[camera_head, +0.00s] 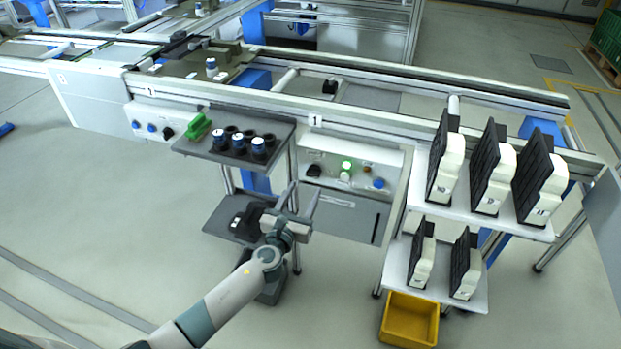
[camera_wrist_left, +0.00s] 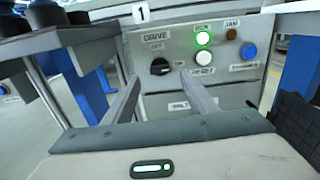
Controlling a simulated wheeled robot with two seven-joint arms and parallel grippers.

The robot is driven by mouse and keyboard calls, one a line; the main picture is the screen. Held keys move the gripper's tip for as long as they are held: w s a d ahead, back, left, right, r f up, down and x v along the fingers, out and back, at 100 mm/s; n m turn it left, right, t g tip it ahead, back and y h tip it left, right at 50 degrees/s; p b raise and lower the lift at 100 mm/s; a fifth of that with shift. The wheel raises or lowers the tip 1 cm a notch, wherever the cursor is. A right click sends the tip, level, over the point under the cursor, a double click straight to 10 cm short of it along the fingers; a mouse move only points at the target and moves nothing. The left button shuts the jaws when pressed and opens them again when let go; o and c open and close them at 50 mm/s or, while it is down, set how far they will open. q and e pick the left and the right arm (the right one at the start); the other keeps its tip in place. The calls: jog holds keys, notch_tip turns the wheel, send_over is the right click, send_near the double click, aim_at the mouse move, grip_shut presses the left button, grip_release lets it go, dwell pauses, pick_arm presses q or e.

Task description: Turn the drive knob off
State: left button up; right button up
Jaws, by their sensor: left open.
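The drive knob (camera_wrist_left: 160,67) is a black rotary knob under a DRIVE label on the grey control panel (camera_wrist_left: 182,20). In the head view the knob (camera_head: 314,170) sits at the panel's left side. A green lamp (camera_wrist_left: 203,38) labelled RUN is lit to its right. My left gripper (camera_head: 305,189) is open and empty in front of the panel. In the left wrist view its fingers (camera_wrist_left: 160,78) point toward the panel, with the knob between and just beyond the tips, apart from them. The knob's exact setting is too small to read. My right gripper is not in view.
A white button (camera_wrist_left: 202,58), a blue button (camera_wrist_left: 248,51) and a dark amber lamp (camera_wrist_left: 231,34) share the panel. A shelf (camera_head: 205,150) with dark cups juts out to its left. A rack of black-and-white parts (camera_head: 498,175) stands right, above a yellow bin (camera_head: 409,320).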

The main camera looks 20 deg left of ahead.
aim_at(312, 176)
pick_arm(q)
jog(key=w, duration=0.7)
jog(key=shift+d+b, duration=0.1)
jog(key=shift+b, duration=0.2)
jog(key=c, duration=1.1)
